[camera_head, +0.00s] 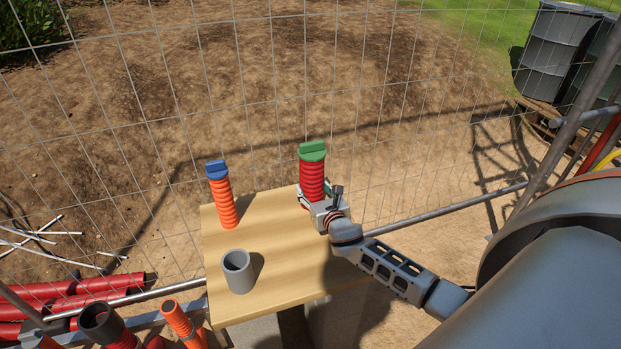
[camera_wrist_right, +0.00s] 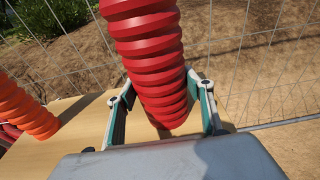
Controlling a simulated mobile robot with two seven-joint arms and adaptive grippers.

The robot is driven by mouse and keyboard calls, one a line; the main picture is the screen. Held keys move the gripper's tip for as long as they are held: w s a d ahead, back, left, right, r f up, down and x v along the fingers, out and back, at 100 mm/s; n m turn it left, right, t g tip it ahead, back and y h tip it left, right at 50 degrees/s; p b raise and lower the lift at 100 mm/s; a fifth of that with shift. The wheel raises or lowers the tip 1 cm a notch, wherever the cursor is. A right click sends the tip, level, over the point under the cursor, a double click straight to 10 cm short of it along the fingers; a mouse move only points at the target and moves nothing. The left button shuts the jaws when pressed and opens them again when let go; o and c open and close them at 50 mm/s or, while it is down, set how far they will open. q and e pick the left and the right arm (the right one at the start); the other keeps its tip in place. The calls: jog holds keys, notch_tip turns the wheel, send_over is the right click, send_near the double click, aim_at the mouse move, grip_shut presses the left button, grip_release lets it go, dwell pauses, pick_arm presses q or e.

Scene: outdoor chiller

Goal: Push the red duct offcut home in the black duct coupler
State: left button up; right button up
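The red duct offcut (camera_head: 312,178), ribbed with a green cap (camera_head: 312,151), stands upright at the far right of the wooden table. My right gripper (camera_head: 314,205) is at its lower part. In the right wrist view the duct (camera_wrist_right: 155,60) sits between the two fingers of the gripper (camera_wrist_right: 160,95), which appear to touch it on both sides near their tips. Its foot is low, close to or on the table. A dark grey open-topped cylinder (camera_head: 238,272), apparently the coupler, stands empty at the near left of the table. My left gripper is out of view.
An orange ribbed duct with a blue cap (camera_head: 221,200) stands at the table's far left edge. A wire fence (camera_head: 150,150) runs just behind the table. The wooden table (camera_head: 285,265) is bare between the cylinder and the red duct. Red pipes (camera_head: 80,290) lie at lower left.

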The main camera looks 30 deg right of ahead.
aim_at(316, 181)
jog(key=shift+r+p, duration=2.45)
jog(key=shift+p, duration=0.05)
jog(key=shift+r+p, duration=0.4)
jog(key=shift+r, duration=0.7)
